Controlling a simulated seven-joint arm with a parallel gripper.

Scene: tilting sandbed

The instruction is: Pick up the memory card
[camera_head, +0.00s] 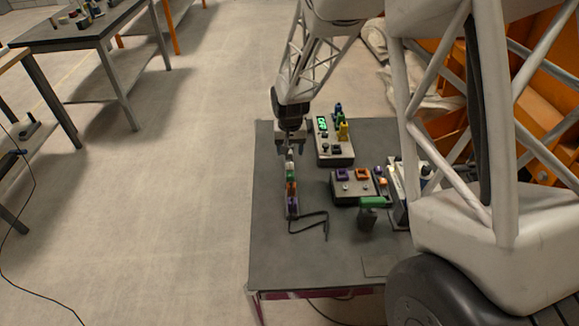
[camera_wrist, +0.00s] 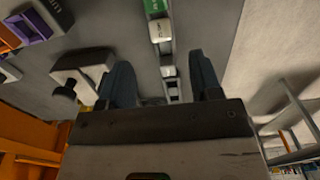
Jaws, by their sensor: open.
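No piece is clearly recognisable as the memory card. My gripper (camera_head: 290,143) is above the far end of this row, fingers pointing down. In the wrist view my gripper (camera_wrist: 162,75) is open, and the rail's end shows between its fingers. A small pale piece (camera_wrist: 168,71) lies on the rail there, apart from both fingers. A green piece (camera_wrist: 155,7) and a white piece (camera_wrist: 161,30) sit further along the rail.
The table's left and front areas (camera_head: 295,262) are clear.

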